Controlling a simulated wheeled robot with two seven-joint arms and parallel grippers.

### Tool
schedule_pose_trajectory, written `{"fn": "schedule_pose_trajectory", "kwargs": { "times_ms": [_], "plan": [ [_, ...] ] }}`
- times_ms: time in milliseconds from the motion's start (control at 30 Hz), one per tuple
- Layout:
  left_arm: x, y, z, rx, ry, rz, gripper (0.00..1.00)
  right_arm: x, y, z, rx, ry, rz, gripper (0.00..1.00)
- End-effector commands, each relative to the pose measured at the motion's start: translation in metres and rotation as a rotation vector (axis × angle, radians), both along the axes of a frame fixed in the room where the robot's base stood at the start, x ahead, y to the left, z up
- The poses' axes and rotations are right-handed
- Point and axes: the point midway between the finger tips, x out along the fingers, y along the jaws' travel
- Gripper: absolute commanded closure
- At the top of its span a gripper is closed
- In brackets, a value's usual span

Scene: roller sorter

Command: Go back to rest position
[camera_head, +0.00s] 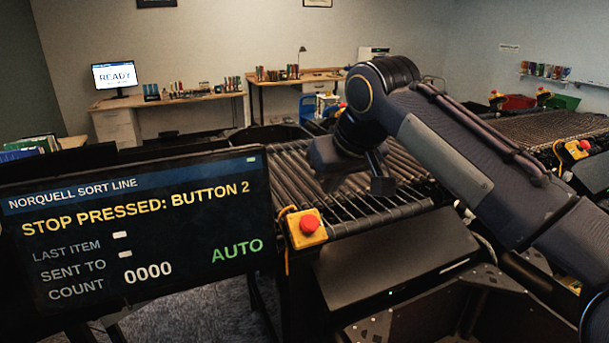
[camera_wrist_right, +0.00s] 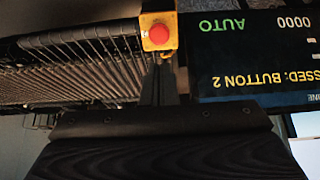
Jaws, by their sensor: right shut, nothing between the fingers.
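My right arm reaches in from the right in the head view and bends down over the roller conveyor (camera_head: 405,212). My right gripper (camera_head: 382,185) is dark, shut and empty. It hangs above the rollers, behind and to the right of a red stop button (camera_head: 309,224) on a yellow box. In the right wrist view the shut fingers (camera_wrist_right: 160,85) show just below the red button (camera_wrist_right: 158,34) in the picture. I cannot tell the exact gap there. My left gripper is in neither view.
A black screen (camera_head: 135,240) at the left reads "STOP PRESSED: BUTTON 2", "AUTO" and count 0000. A second conveyor (camera_head: 545,133) with another red button (camera_head: 584,145) stands at the right. Desks (camera_head: 170,97) line the back wall, one with a monitor (camera_head: 114,75) reading "READY".

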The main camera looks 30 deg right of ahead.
Motion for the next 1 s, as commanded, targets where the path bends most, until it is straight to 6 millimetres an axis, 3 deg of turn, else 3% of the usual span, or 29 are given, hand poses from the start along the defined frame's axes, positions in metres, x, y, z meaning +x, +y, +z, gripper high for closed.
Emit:
{"fn": "schedule_pose_trajectory", "kwargs": {
  "times_ms": [200, 333, 467, 700, 833, 1000],
  "plan": [
    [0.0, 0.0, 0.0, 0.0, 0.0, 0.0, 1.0, -0.002, 0.0, -0.003, 0.002, 0.001, 0.002, 1.0],
    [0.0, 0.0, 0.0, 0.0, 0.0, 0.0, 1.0, -0.022, 0.006, -0.025, 0.025, 0.013, 0.026, 1.0],
    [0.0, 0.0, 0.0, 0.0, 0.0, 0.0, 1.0, -0.064, 0.021, -0.076, 0.091, 0.033, 0.059, 1.0],
    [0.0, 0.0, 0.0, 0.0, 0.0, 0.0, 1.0, -0.148, 0.063, -0.186, 0.278, 0.053, 0.067, 1.0],
    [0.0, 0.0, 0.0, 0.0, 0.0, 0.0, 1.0, -0.175, 0.083, -0.225, 0.354, 0.057, 0.054, 1.0],
    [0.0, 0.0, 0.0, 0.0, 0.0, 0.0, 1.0, -0.189, 0.093, -0.245, 0.392, 0.057, 0.043, 1.0]
  ]
}}
